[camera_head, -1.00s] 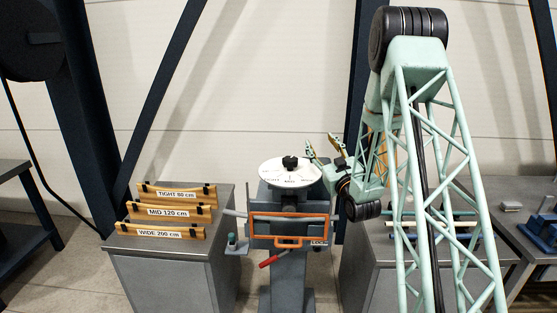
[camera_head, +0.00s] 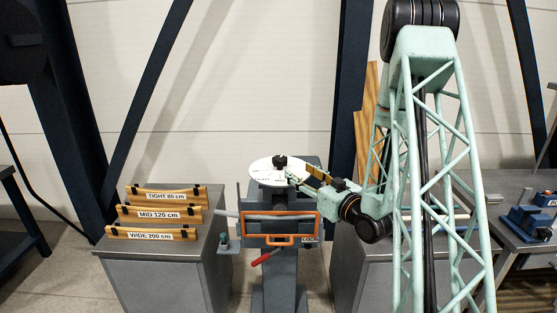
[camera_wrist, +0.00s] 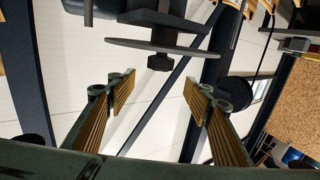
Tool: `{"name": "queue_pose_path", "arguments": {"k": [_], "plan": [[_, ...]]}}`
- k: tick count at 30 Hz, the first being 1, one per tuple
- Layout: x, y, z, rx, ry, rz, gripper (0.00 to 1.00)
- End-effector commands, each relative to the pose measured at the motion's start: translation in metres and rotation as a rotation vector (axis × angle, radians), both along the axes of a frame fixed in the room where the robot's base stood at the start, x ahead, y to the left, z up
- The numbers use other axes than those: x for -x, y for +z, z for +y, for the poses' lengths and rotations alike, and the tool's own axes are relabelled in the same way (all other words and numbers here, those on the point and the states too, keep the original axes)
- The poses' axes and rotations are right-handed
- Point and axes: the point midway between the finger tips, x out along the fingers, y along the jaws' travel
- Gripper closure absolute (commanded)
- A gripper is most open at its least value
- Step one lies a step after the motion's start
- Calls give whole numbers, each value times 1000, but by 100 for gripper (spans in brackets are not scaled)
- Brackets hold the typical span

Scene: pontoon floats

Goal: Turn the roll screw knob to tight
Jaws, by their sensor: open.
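The roll screw knob (camera_head: 280,161) is a small black knob at the centre of a white dial disc (camera_head: 262,173) with dark lettering, too small to read. The disc tops a grey stand (camera_head: 282,270). My gripper (camera_head: 302,174) is open beside the knob, to its right in the head view, with its fingers over or near the disc's right edge. In the wrist view the knob (camera_wrist: 160,62) and the disc's edge (camera_wrist: 130,45) appear upside down, ahead of my open gripper (camera_wrist: 160,95). The space between the fingers is empty. I cannot tell whether a finger touches the disc.
An orange-framed panel (camera_head: 282,241) and a red handle (camera_head: 262,257) are below the disc. A left cabinet (camera_head: 165,280) holds wooden boards labelled TIGHT 80 cm (camera_head: 165,196), MID 120 cm (camera_head: 160,213) and WIDE 200 cm (camera_head: 150,233). Dark posts stand behind.

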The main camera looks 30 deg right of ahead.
Motion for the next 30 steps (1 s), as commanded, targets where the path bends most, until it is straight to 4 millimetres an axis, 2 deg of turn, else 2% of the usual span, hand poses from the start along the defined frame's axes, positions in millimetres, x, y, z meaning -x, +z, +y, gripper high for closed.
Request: {"name": "queue_pose_path", "arguments": {"k": [8, 14, 30], "plan": [[-3, 0, 0, 1, 0, 0, 53], [-15, 1, 1, 2, 0, 0, 53], [-80, 2, 9, 2, 1, -1, 53]]}}
